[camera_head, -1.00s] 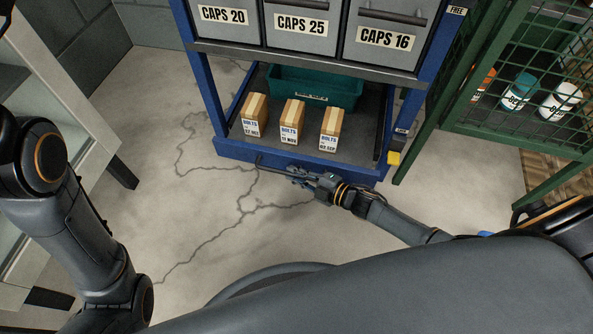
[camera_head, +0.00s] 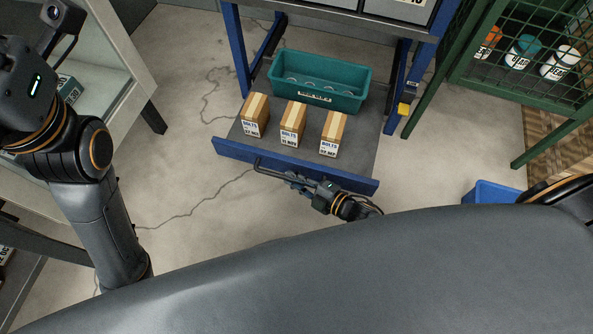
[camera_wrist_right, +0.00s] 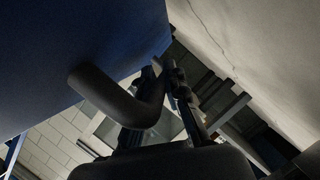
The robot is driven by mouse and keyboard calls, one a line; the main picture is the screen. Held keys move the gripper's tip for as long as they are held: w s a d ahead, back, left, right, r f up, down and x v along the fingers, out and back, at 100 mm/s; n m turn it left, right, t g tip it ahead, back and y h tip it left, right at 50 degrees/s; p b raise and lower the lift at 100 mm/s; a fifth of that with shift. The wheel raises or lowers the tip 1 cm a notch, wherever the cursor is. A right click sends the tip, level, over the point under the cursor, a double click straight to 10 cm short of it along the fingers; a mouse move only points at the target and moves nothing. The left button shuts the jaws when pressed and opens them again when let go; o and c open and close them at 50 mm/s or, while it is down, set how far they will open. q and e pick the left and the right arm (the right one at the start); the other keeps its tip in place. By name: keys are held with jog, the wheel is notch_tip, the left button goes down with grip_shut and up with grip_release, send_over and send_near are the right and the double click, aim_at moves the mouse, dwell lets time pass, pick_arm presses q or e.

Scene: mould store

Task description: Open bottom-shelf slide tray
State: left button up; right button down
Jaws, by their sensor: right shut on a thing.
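The bottom-shelf slide tray (camera_head: 229,150) stands out from the blue rack, its blue front panel toward me. A dark bar handle (camera_head: 268,170) runs along the panel. My right gripper (camera_head: 299,181) is shut on this handle at the front of the tray. In the right wrist view the handle (camera_wrist_right: 112,96) is a thick bent bar beside the blue panel, with the gripper fingers (camera_wrist_right: 160,85) around its end. The fingers hide part of the grip. My left arm is at the left, but its fingers are not in view.
On the tray stand three bolt boxes (camera_head: 292,127) in a row and a teal bin (camera_head: 320,84) behind them. A pale cabinet (camera_head: 115,70) is at left.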

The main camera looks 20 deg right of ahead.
jog(key=shift+s, duration=0.2)
jog(key=c, duration=1.7)
grip_release()
jog(key=shift+o, duration=0.2)
jog(key=shift+a, duration=0.1)
jog(key=v, duration=1.2)
